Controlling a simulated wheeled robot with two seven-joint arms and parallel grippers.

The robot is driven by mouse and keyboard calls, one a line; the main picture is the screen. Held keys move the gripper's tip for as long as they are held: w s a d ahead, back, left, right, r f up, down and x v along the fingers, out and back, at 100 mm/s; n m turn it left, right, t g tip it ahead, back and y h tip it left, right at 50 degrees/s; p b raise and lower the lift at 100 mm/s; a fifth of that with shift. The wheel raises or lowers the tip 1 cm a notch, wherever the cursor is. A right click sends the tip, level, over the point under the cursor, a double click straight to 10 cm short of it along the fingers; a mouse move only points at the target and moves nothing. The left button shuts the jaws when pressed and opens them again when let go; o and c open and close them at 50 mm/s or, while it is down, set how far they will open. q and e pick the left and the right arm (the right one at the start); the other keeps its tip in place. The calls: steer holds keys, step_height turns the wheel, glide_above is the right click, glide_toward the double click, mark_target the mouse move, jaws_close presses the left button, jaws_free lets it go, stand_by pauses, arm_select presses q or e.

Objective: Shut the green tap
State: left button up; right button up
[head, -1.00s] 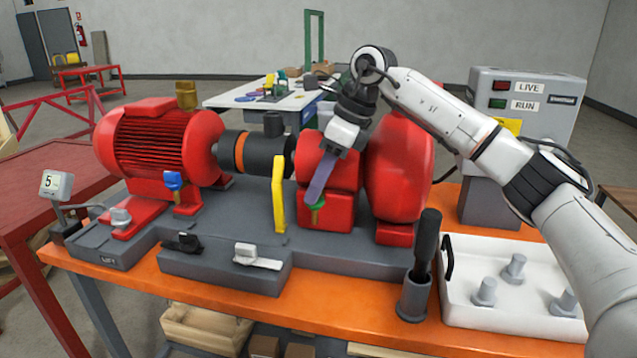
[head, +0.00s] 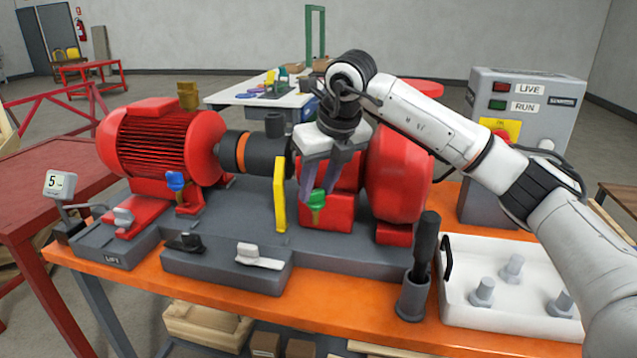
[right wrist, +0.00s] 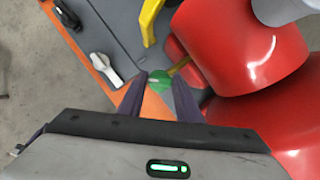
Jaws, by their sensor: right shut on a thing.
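The green tap (head: 317,200) is on the front of the red pump, low beside the yellow handle. It also shows in the right wrist view (right wrist: 160,80). My right gripper (head: 316,192) comes down on it from above, with one purple-grey finger on each side. It is shut on the tap's green handle, and its fingertips flank it in the right wrist view (right wrist: 156,78). The fingers hide part of the handle, so I cannot tell its exact angle. My left gripper is not in view.
A yellow handle (head: 280,195) stands close left of the green tap. A blue tap (head: 175,181), a black switch (head: 185,242) and a white switch (head: 258,257) are further left. A dark upright tool in a grey holder (head: 413,296) and a white tray (head: 512,325) are at right.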

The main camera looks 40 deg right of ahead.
steer(key=m+h, duration=0.1)
steer(key=m, duration=0.1)
steer(key=m+h, duration=0.1)
steer(key=m, duration=0.2)
steer(key=shift+w+a+r+m+g+p, duration=0.1)
steer(key=shift+a+m+g+p, duration=0.1)
steer(key=shift+m+g+p, duration=0.1)
steer(key=shift+m+g+h, duration=0.5)
steer(key=shift+m, duration=1.2)
steer(key=o, duration=1)
steer(key=shift+o, duration=0.2)
steer(key=shift+a, duration=0.1)
steer(key=shift+a+r, duration=0.1)
steer(key=shift+r, duration=0.3)
steer(key=p+v, duration=0.1)
steer(key=v, duration=0.8)
steer(key=shift+r+p, duration=0.2)
steer(key=shift+p, duration=0.2)
steer(key=shift+a, duration=0.1)
